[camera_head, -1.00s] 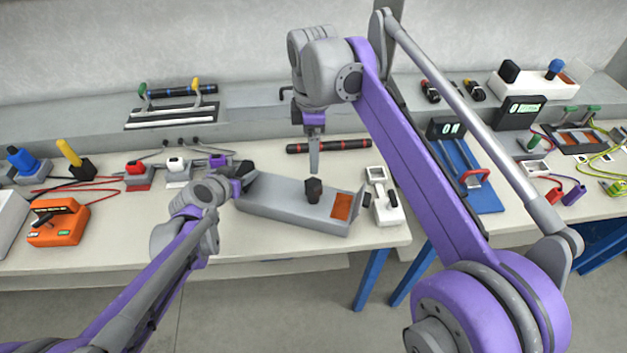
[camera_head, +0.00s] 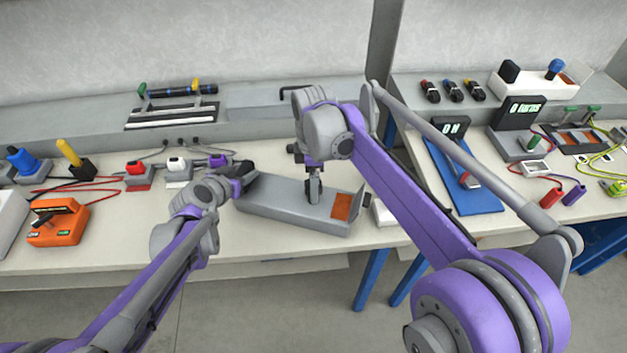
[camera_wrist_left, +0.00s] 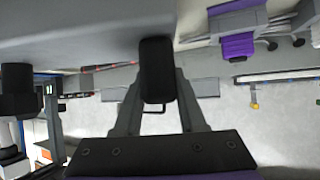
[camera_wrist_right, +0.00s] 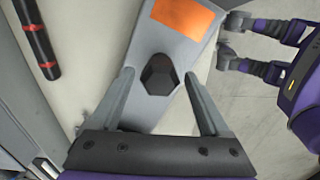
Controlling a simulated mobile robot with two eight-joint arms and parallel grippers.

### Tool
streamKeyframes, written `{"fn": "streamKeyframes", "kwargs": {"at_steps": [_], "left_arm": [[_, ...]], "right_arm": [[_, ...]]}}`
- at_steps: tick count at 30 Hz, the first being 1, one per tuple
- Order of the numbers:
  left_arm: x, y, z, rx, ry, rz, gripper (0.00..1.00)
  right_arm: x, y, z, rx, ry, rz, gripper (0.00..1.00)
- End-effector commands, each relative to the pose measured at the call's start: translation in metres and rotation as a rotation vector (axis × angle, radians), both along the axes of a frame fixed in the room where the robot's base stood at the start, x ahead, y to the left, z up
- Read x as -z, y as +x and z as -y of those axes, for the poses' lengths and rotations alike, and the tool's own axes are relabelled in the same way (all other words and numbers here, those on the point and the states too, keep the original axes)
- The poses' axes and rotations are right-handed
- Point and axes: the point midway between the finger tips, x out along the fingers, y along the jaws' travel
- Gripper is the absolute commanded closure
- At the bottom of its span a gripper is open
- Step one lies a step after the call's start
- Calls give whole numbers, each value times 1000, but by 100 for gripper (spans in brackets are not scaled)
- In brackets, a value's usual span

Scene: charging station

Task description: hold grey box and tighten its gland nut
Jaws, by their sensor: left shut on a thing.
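The grey box (camera_head: 275,203) lies on the near bench, with an orange patch (camera_head: 343,207) at its right end. My left gripper (camera_head: 242,172) is shut on a black grip (camera_wrist_left: 157,70) at the box's left end. My right gripper (camera_head: 313,192) points down over the box top and hides most of the nut in the head view. In the right wrist view the black gland nut (camera_wrist_right: 158,76) sits between the tips of my open right fingers, with a gap on both sides. The nut also shows at the left wrist view's left edge (camera_wrist_left: 17,88).
An orange meter (camera_head: 58,222) and several coloured plugs stand to the left. A black and red bar (camera_wrist_right: 38,45) lies behind the box. A blue board (camera_head: 463,178) is to the right, past my right arm. The bench front before the box is clear.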

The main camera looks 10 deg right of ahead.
Motion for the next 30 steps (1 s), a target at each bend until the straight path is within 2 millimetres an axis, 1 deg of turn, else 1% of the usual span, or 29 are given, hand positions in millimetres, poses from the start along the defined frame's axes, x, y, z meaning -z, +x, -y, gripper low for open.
{"fn": "streamKeyframes", "kwargs": {"at_steps": [1,5,6,8,9,11,12,13,23,30], "left_arm": [[0,0,0,0,0,0,100],[0,0,0,0,0,0,100],[0,0,0,0,0,0,100],[0,0,0,0,0,0,100],[0,0,0,0,0,0,100],[0,0,0,0,0,0,100],[0,0,0,0,0,0,100],[0,0,0,0,0,0,100],[0,0,0,0,0,0,100],[0,0,0,0,0,0,100]], "right_arm": [[0,0,0,0,0,0,31],[0,0,0,0,0,0,54],[0,0,0,0,0,0,61],[0,0,0,0,0,0,72],[0,0,0,0,0,0,79],[0,0,0,0,0,0,90],[0,0,0,0,0,0,97],[0,0,0,0,0,0,100],[0,0,0,46,0,0,100],[0,0,0,193,1,0,100]]}}
